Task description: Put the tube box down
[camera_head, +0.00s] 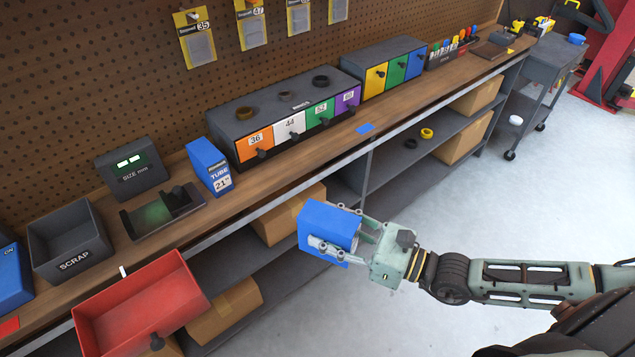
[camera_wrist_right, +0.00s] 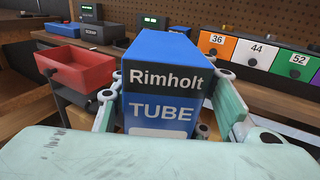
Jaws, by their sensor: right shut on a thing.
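My right gripper (camera_head: 345,244) is shut on a blue tube box (camera_head: 328,226) and holds it in the air in front of the workbench (camera_head: 290,197), out past its front edge. In the right wrist view the tube box (camera_wrist_right: 165,92) fills the middle, with "Rimholt TUBE" on its face and a gripper finger on each side. Another blue tube box (camera_head: 209,167), marked "TUBE 21", stands upright on the bench left of the orange drawer. My left gripper is not in view.
A grey scrap bin (camera_head: 68,240), a size display (camera_head: 133,168) and a dark tray (camera_head: 160,212) stand at the bench's left. A red drawer (camera_head: 140,305) juts out past the front edge. Coloured drawers (camera_head: 290,130) line the back. Cardboard boxes (camera_head: 290,215) sit on lower shelves.

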